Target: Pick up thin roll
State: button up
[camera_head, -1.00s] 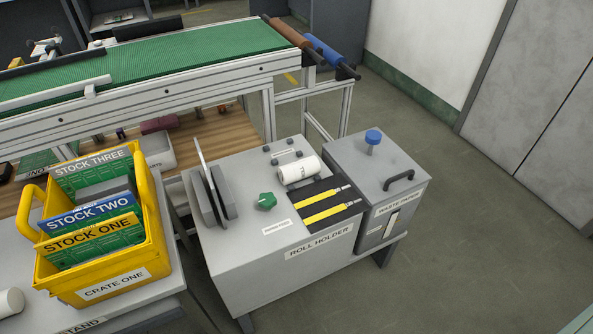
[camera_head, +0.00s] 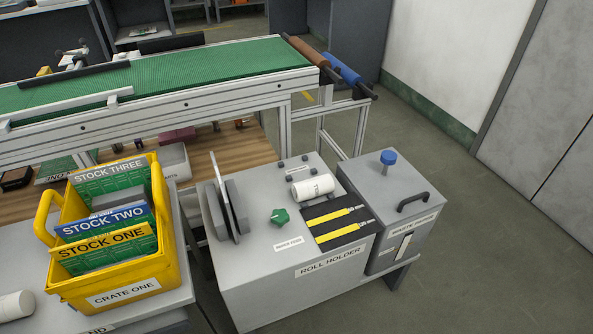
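A small white roll (camera_head: 313,187) with dark lettering lies on its side on top of the grey box labelled ROLL HOLDER (camera_head: 262,284), towards the back right of its top. The lettering is too small to read for sure. Another white roll (camera_head: 14,306) lies on the grey stand at the lower left, partly cut off by the picture edge. I cannot tell which of the two is the thin roll. My gripper is not in view.
Grey discs (camera_head: 229,210), a green knob (camera_head: 280,217) and yellow-striped black strips (camera_head: 338,224) are on the holder. A lidded grey bin (camera_head: 390,182) adjoins it. A yellow crate (camera_head: 168,250) stands left. A green conveyor (camera_head: 180,72) runs behind. Floor (camera_head: 500,260) is clear at right.

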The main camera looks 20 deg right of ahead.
aim_at(309, 188)
jog(key=i+l+u, duration=0.15)
jog(key=l, duration=0.25)
jog(key=i+l+u, duration=0.15)
jog(key=l, duration=0.3)
jog(key=i+l+u, duration=0.15)
jog(key=l, duration=0.3)
jog(key=l+u, duration=0.15)
jog(key=l, duration=0.3)
